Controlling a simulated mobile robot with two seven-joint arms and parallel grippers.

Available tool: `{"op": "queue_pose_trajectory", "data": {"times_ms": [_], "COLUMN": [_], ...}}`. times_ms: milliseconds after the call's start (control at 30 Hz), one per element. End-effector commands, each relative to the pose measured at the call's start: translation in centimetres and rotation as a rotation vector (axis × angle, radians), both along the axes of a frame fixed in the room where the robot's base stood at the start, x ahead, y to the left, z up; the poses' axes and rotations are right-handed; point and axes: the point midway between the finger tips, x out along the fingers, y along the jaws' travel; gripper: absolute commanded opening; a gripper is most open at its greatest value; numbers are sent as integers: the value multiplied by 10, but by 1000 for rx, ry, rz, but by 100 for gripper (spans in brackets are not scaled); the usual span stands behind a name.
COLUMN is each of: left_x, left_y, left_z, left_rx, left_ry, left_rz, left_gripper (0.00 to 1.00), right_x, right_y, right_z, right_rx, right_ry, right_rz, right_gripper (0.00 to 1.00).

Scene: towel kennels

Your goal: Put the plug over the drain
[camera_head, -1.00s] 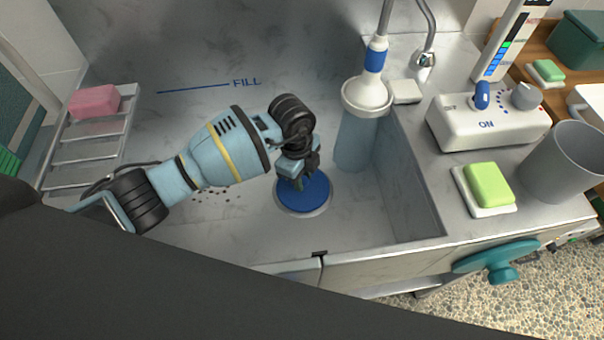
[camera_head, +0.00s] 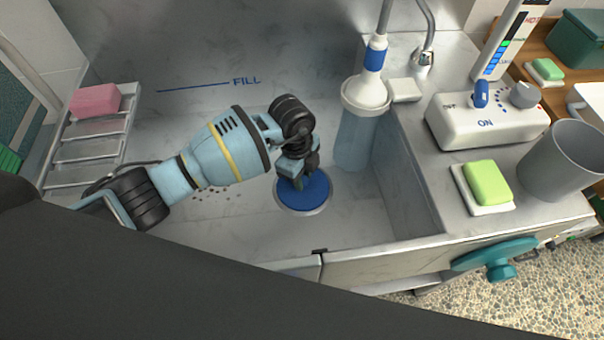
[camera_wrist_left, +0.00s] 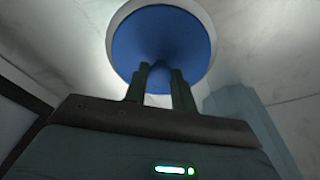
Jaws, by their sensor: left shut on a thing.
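The blue round plug (camera_head: 305,195) is at the drain (camera_head: 317,213) on the basin floor, inside the pale drain ring. My left gripper (camera_head: 297,182) reaches down onto the plug from the left. In the left wrist view the two fingers of my left gripper (camera_wrist_left: 160,88) are shut on the knob in the middle of the plug (camera_wrist_left: 160,38). The light ring shows around the plug's far edge there. Whether the plug is fully seated or just above the drain cannot be told. My right gripper is not in view.
A shower head in a translucent blue holder (camera_head: 356,140) stands close to the right of the gripper. A rack (camera_head: 85,152) with pink soap (camera_head: 96,101) is at left. A control box (camera_head: 485,125), green soap (camera_head: 488,183) and grey cup (camera_head: 563,160) stand on the right ledge.

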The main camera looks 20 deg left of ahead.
Motion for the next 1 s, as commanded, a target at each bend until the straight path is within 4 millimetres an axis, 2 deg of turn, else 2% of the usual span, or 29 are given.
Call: {"op": "queue_pose_trajectory", "data": {"times_ms": [33,200,567,1000], "left_x": [0,0,0,3], "left_y": [0,0,0,8], "left_z": [0,0,2,67], "left_rx": [0,0,0,-1], "left_ry": [0,0,-1,-3], "left_rz": [0,0,0,-1], "left_gripper": [30,51,51,51], "right_x": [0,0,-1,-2], "right_y": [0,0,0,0], "right_z": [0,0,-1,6], "right_rx": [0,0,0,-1], "right_ry": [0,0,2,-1], "right_rz": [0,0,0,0], "right_gripper": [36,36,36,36]}}
